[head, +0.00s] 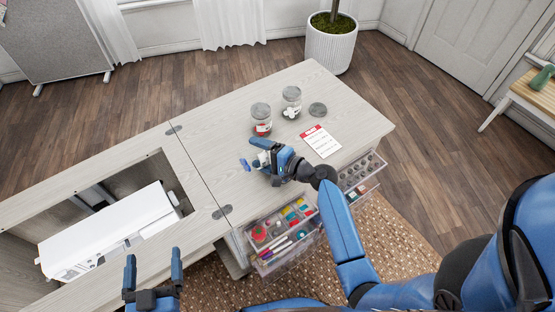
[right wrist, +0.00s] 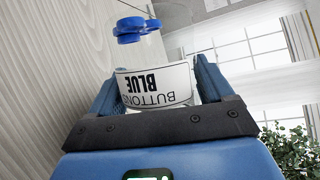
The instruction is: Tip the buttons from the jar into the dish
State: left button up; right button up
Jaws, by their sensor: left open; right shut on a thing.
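My right gripper (head: 262,160) is shut on a clear jar (right wrist: 155,85) above the cabinet top. In the right wrist view its label reads "BUTTONS BLUE", upside down, and blue buttons (right wrist: 138,30) show at the jar's far end. In the head view the gripper hides most of the jar, and blue pieces (head: 244,164) show just left of it. I cannot tell whether they are inside the jar or out of it. I cannot make out a dish in either view. My left gripper (head: 153,275) is open and empty at the lower left.
A jar of red buttons (head: 261,122) and a jar with pale and dark contents (head: 291,103) stand behind the right gripper. A round grey lid (head: 318,109) and a red-headed card (head: 320,141) lie to the right. Open drawers (head: 283,232) stick out at the front.

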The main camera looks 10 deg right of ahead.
jog(key=shift+w+d+r+m+y+b, duration=0.15)
jog(key=shift+d+r+m+y+b, duration=0.2)
jog(key=shift+m, duration=0.25)
dwell(0.5)
jog(key=shift+f+m, duration=0.2)
jog(key=shift+m, duration=0.1)
dwell(0.3)
jog(key=shift+r, duration=0.25)
jog(key=shift+a, duration=0.1)
jog(key=shift+a+f+n, duration=0.15)
jog(key=shift+f+n, duration=0.1)
jog(key=shift+n, duration=0.45)
